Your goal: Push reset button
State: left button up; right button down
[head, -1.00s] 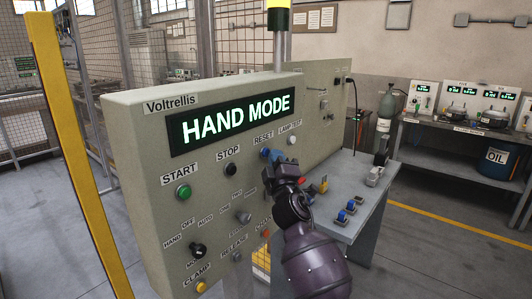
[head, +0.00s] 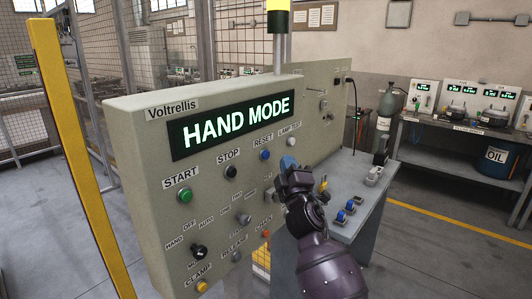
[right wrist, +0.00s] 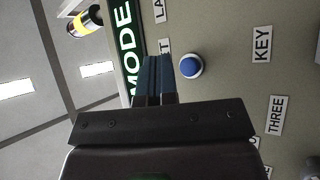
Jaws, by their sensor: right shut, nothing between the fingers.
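The blue reset button (head: 265,155) sits on the grey control panel under the RESET label, between the black stop button (head: 231,171) and the white lamp test button (head: 292,141). My right gripper (head: 288,162) is shut and empty, its blue fingertips to the right of the button and apart from it in the head view. In the right wrist view the round blue reset button (right wrist: 191,66) shows whole, just right of the shut fingers (right wrist: 158,72). The display (head: 235,121) reads HAND MODE. My left gripper is not in view.
The grey panel (head: 140,135) also carries a green start button (head: 184,195), a mode knob (head: 198,251) and several other controls. A yellow post (head: 75,150) stands at left. A grey side desk (head: 372,205) with switches lies right of my arm.

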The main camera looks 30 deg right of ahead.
jog(key=shift+s+d+p, duration=0.3)
jog(key=shift+s+d, duration=0.05)
jog(key=shift+s, duration=0.5)
jog(key=shift+s+d+p, duration=0.25)
jog(key=shift+s+d, duration=0.1)
jog(key=shift+s, duration=0.5)
